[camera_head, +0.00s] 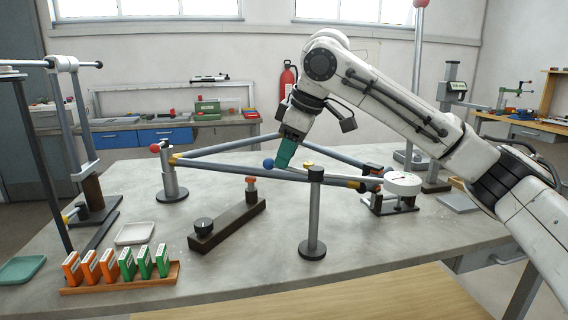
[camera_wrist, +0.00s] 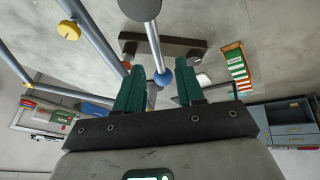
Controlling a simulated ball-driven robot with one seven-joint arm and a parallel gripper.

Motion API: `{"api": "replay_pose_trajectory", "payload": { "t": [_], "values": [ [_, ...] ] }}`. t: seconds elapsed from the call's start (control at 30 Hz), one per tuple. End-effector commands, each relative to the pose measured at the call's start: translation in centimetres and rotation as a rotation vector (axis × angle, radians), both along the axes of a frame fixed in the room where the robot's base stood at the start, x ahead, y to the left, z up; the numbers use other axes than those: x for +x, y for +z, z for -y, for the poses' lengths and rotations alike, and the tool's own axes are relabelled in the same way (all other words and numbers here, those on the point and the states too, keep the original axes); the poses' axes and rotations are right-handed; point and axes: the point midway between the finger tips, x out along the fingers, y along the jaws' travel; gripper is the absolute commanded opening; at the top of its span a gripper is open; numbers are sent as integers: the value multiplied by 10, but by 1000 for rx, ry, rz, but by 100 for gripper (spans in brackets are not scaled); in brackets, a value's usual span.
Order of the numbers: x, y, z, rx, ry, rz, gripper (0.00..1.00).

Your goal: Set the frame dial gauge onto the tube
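The dial gauge shows its round white dial (camera_head: 403,183) at the right of the frame in the head view. A blue ball (camera_head: 269,163) shows beside my fingertips. The front tube (camera_head: 225,167) of the frame passes just under my gripper (camera_head: 281,164), whose teal fingers point down. In the wrist view my gripper (camera_wrist: 160,80) has its fingers apart, with the ball showing in the gap. I cannot tell whether the ball is between them or beyond.
A post (camera_head: 314,215) stands at the tube's near side. A dark bar (camera_head: 227,225) with knobs lies on the table, left of the post. A wooden rack (camera_head: 120,278) of orange and green blocks is at the front left. The table's front middle is clear.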

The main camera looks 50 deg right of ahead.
Motion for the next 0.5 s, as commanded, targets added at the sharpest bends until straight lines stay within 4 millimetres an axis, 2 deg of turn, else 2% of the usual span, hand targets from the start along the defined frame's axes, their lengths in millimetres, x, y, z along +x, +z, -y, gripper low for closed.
{"api": "replay_pose_trajectory", "payload": {
  "t": [0.03,0.2,0.5],
  "values": [
    [3,-7,0,0,0,-1,38],
    [9,-19,0,-1,0,0,38],
    [10,-21,-1,-1,1,1,38]
  ]
}}
